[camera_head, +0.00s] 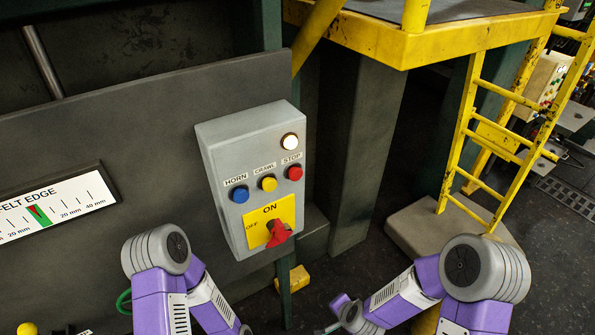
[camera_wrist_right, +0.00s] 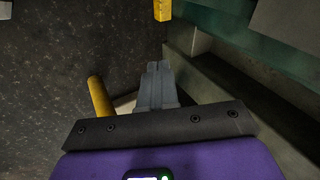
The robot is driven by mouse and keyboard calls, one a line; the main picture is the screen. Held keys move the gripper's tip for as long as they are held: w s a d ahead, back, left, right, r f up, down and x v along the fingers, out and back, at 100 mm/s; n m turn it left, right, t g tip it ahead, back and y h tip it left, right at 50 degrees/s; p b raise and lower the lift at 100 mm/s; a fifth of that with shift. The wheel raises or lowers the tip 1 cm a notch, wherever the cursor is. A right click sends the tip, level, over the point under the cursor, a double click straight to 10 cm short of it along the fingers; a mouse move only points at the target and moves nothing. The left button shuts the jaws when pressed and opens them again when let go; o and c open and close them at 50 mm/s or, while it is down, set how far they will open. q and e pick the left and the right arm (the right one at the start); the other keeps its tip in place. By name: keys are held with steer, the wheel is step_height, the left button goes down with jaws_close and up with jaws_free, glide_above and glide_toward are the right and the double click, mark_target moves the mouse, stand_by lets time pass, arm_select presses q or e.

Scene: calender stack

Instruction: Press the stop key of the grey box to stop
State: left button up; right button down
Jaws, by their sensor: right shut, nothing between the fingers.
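The grey box (camera_head: 219,162) is mounted on the dark panel in the middle of the head view. It carries a blue HORN key (camera_head: 239,194), a yellow CRAWL key (camera_head: 268,183) and a red STOP key (camera_head: 294,173). A round white lamp (camera_head: 289,141) sits above the STOP key. A red rotary switch (camera_head: 278,234) is on a yellow ON/OFF plate (camera_head: 287,210) below. My right gripper (camera_wrist_right: 158,68) shows in the right wrist view with its fingers together and nothing between them, away from the box. My left gripper is outside the head view.
A felt edge gauge (camera_head: 65,208) is on the panel at left. A yellow platform (camera_head: 430,48) and ladder (camera_head: 484,130) stand at right on a concrete base (camera_head: 410,226). A yellow block (camera_head: 293,278) lies below the box. The space in front of the keys is clear.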

mark_target(295, 173)
steer(key=w+a+r+m+t+h+p, duration=0.15)
steer(key=r+m, duration=0.25)
steer(key=r, duration=0.4)
steer(key=w+a+r+m+t, duration=0.1)
steer(key=w+r+m+t, duration=0.2)
steer(key=r, duration=0.5)
steer(key=w+a+r+m+t+h, duration=0.15)
steer(key=r+m, duration=0.25)
steer(key=r, duration=0.4)
steer(key=s+r+m+t, duration=0.1)
steer(key=s+r+m, duration=0.2)
steer(key=r+m, duration=0.3)
steer(key=s+a+r+m+t+h+p, duration=0.1)
steer(key=s+r+m, duration=0.3)
steer(key=r, duration=0.7)
steer(key=shift+s+r+m+t+p, duration=0.2)
steer(key=shift+m+t+p, duration=0.1)
steer(key=shift+m, duration=0.6)
steer(key=shift+w+a, duration=0.15)
steer(key=w+a, duration=0.5)
steer(key=w, duration=0.2)
steer(key=shift+p, duration=0.4)
